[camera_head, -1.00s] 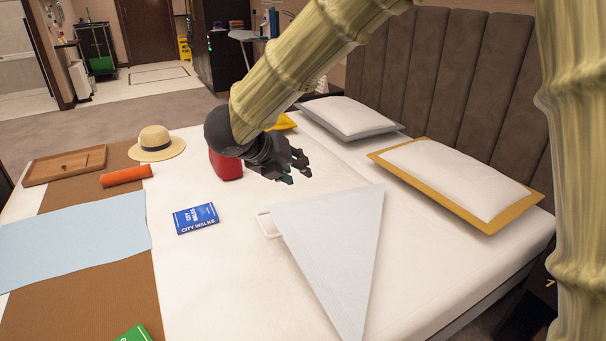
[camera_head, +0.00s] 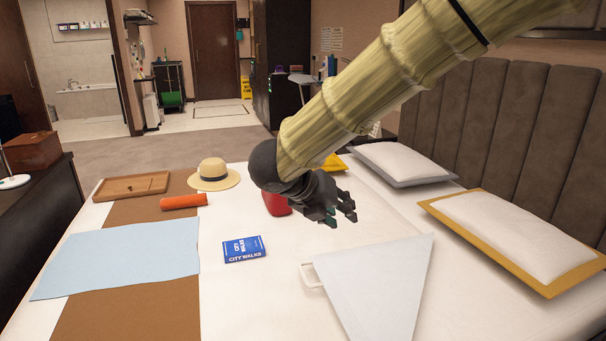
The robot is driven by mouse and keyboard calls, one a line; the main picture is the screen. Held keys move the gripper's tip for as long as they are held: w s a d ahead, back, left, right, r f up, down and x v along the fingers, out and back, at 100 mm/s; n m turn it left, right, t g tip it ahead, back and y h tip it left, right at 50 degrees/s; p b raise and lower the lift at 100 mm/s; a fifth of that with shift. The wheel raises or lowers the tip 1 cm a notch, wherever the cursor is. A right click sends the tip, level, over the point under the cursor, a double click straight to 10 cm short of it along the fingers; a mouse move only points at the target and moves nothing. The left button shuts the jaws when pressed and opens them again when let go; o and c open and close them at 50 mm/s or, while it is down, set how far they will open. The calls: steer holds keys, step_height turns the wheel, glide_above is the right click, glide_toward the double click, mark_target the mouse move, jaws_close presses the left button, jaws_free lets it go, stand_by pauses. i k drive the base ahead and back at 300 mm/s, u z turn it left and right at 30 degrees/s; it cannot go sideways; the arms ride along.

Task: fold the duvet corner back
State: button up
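The duvet corner (camera_head: 385,285) shows as a pale blue-white triangle lying flat on the white bed (camera_head: 300,325), with a small white loop or handle (camera_head: 311,275) at its left edge. The triangle's lower end runs out of the picture. My gripper (camera_head: 340,218) hangs above the bed, up and left of the triangle and apart from it. Its dark fingers are spread, with nothing visible between them. My forearm hides part of the far bed and the items behind it.
On the bed lie a blue book (camera_head: 244,249), a red item (camera_head: 275,204), an orange roll (camera_head: 183,201), a straw hat (camera_head: 214,175), a wooden tray (camera_head: 132,186) and a light blue cloth (camera_head: 120,258). Pillows (camera_head: 405,162) (camera_head: 515,236) lie by the padded headboard (camera_head: 505,115).

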mark_target(375, 290)
steer(key=k, duration=0.9)
